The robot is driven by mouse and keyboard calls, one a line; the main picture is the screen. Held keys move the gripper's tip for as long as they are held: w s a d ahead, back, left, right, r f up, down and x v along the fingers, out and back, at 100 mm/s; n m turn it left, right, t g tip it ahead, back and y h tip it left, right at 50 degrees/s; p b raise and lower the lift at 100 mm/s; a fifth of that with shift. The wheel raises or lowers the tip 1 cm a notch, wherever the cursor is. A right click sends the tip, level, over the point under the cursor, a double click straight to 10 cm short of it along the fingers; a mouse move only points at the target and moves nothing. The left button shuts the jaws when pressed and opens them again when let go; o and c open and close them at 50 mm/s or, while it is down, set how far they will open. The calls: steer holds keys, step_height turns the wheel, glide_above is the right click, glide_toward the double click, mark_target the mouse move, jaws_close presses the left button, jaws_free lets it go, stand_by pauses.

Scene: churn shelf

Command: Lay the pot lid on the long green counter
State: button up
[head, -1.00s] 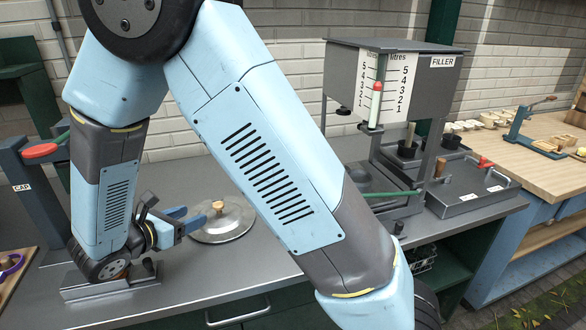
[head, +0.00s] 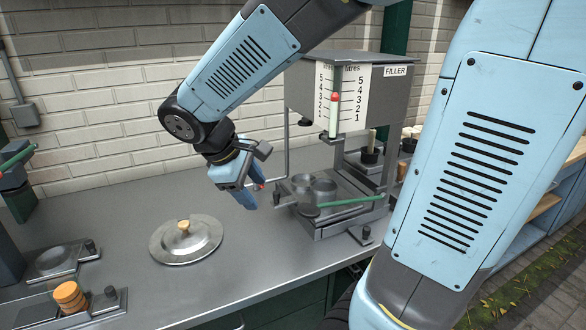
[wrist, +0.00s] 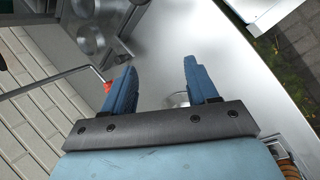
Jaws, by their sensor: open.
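The pot lid (head: 203,231), a round grey metal disc with a wooden knob (head: 184,226), lies flat, knob up, on a long counter. The counter has a grey metal top (head: 130,205) and dark green fronts (head: 305,300) below. My gripper (head: 248,200) is open and empty, above the counter, to the right of the lid and apart from it. Its blue fingers point down towards the counter. In the wrist view my gripper (wrist: 160,75) shows two parted fingers. A small pale rounded thing between them is too hidden to name.
Metal fixtures (head: 70,300) with a wooden piece stand at the front left. The counter behind and left of the lid is clear.

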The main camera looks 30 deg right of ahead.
steer(key=s+d+r+m+t+y, duration=0.4)
steer(key=s+d+r+m+y, duration=0.1)
steer(key=s+r+m, duration=0.2)
steer(key=s+m, duration=0.1)
steer(key=m, duration=0.1)
steer(key=shift+s+m, duration=0.3)
steer(key=shift+d, duration=0.1)
steer(key=shift+c, duration=0.2)
